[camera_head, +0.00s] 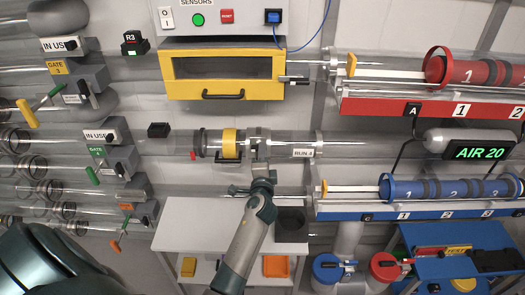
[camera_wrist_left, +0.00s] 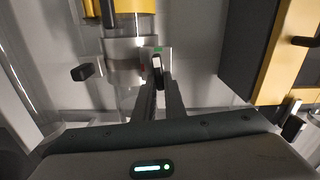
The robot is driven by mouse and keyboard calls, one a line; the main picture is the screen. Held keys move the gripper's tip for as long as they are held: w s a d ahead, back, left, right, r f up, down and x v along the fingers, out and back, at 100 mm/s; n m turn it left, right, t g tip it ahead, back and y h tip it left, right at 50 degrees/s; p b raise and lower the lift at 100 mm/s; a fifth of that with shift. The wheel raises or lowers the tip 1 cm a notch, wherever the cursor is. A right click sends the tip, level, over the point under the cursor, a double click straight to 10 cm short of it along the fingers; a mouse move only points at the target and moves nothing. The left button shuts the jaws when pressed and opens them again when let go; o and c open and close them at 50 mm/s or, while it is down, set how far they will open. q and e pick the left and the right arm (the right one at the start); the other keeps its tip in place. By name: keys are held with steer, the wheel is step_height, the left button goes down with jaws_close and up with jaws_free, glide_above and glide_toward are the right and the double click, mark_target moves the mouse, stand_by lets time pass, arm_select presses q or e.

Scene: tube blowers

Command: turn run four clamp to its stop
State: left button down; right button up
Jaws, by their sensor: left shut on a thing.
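The run four tube runs across the middle of the head view, with a "RUN 4" label (camera_head: 303,153) at its right. A yellow collar (camera_head: 229,143) sits on the tube; yellow also shows at the top of the left wrist view (camera_wrist_left: 133,6). My left gripper (camera_head: 257,143) reaches up to the tube just right of this collar. In the left wrist view its fingers (camera_wrist_left: 160,88) are shut on a small dark clamp lever (camera_wrist_left: 157,66), beside a grey metal band with a green mark. The lever's exact angle is hard to tell. My right gripper is not in view.
A yellow drawer (camera_head: 222,75) with a black handle is close above the tube. A white table (camera_head: 190,232) stands below. Red (camera_head: 435,107) and blue (camera_head: 415,212) racks stand at the right. Gate valves and glass tubes fill the left.

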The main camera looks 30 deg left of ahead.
arm_select(q)
steer(key=shift+m, duration=0.6)
steer(key=c, duration=1.9)
jaws_free()
steer(key=shift+o, duration=0.4)
steer(key=shift+f, duration=0.1)
